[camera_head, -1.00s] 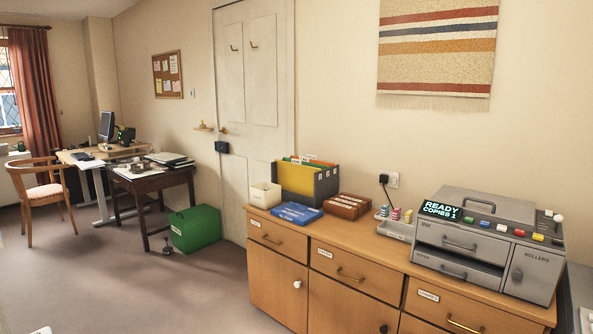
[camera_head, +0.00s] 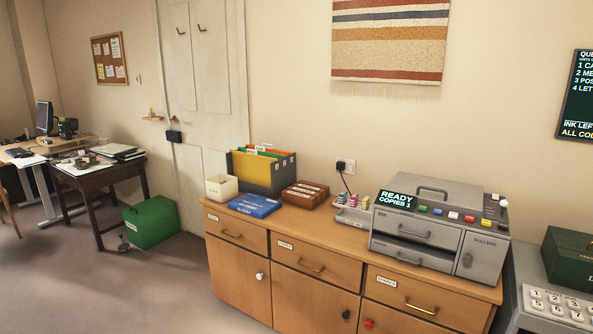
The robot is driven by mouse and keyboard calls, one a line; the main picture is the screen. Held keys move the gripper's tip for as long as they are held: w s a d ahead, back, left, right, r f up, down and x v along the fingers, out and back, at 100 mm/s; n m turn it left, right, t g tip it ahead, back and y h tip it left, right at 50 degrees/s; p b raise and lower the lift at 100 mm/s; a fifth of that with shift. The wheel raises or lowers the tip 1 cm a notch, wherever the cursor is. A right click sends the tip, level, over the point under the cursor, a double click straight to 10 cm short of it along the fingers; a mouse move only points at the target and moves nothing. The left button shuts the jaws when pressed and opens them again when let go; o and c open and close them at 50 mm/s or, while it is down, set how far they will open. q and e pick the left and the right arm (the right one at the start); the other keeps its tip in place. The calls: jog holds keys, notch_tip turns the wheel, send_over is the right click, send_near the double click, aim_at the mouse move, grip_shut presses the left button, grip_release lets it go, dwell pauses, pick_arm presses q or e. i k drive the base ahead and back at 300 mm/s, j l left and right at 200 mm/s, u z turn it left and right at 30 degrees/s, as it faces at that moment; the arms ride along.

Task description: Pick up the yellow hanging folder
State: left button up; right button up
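The yellow hanging folder (camera_head: 250,172) is the front one in a grey file box (camera_head: 284,176) on the wooden sideboard (camera_head: 340,245). Green and orange folders with white tabs stand behind it in the same box. The folder's broad front face shows, upright in the box. Neither of my grippers is in view.
A white box (camera_head: 221,187) and a blue flat box (camera_head: 254,205) stand in front of the file box. A brown tray (camera_head: 305,194) is to its right. A grey copier (camera_head: 435,228) covers the sideboard's right end. A green box (camera_head: 151,221) sits on the floor at left, beside open floor.

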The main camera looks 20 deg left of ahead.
aim_at(250, 167)
jog(key=i+j+z, duration=0.35)
jog(key=j, duration=0.2)
jog(key=i+j+z, duration=0.15)
jog(key=j, duration=0.15)
jog(key=i+j+z, duration=0.15)
jog(key=j, duration=0.2)
jog(key=j+z, duration=0.2)
jog(key=i+j, duration=0.05)
jog(key=j, duration=0.05)
